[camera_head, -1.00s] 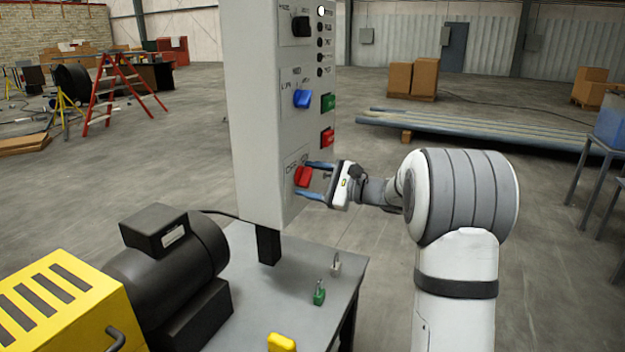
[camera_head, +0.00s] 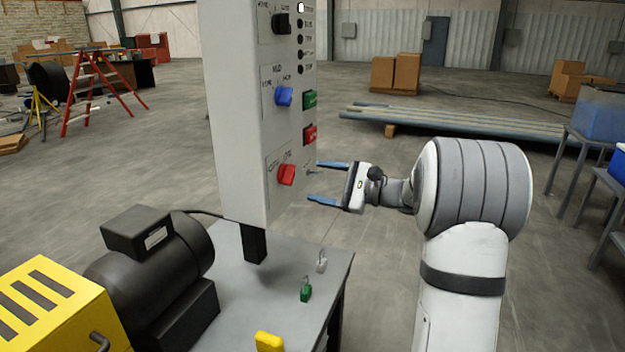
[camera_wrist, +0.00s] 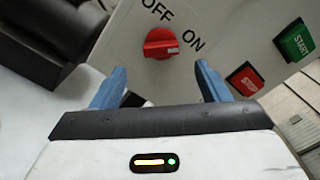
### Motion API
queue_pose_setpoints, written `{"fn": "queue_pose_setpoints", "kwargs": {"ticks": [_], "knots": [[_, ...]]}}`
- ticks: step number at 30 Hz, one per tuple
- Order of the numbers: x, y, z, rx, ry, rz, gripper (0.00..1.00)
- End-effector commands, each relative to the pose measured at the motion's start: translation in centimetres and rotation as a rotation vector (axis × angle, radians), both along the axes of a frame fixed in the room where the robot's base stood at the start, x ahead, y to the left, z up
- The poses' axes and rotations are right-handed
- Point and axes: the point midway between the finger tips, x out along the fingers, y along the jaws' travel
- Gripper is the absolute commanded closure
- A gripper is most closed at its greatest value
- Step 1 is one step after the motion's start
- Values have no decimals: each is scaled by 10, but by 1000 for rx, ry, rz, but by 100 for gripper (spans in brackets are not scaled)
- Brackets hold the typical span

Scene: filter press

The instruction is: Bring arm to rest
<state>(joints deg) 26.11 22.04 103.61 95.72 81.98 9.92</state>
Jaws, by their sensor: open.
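My gripper (camera_head: 328,182) is open and empty, its blue fingers pointing left toward the grey control panel (camera_head: 238,140). The red rotary knob (camera_head: 287,174) low on the panel lies to the left of the fingertips, with a gap between. In the wrist view the red knob (camera_wrist: 160,43) sits beyond the fingers, between the OFF and ON labels. My gripper also shows in the wrist view (camera_wrist: 160,85) with both fingers apart.
A blue knob (camera_head: 284,96), a black knob (camera_head: 282,23), a green button (camera_head: 310,99) and a red button (camera_head: 310,134) are on the panel. The table (camera_head: 275,318) below holds a black motor (camera_head: 155,260) and padlocks (camera_head: 306,289).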

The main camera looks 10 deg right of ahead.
Motion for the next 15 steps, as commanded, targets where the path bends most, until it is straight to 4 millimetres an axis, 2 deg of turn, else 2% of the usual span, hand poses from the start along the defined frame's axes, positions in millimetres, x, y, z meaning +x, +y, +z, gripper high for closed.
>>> {"fn": "queue_pose_setpoints", "kwargs": {"ticks": [10,13,15], "knots": [[-3,3,2,-11,2,7,31],[-16,20,9,-74,16,46,31],[-34,41,15,-162,35,99,31]]}}
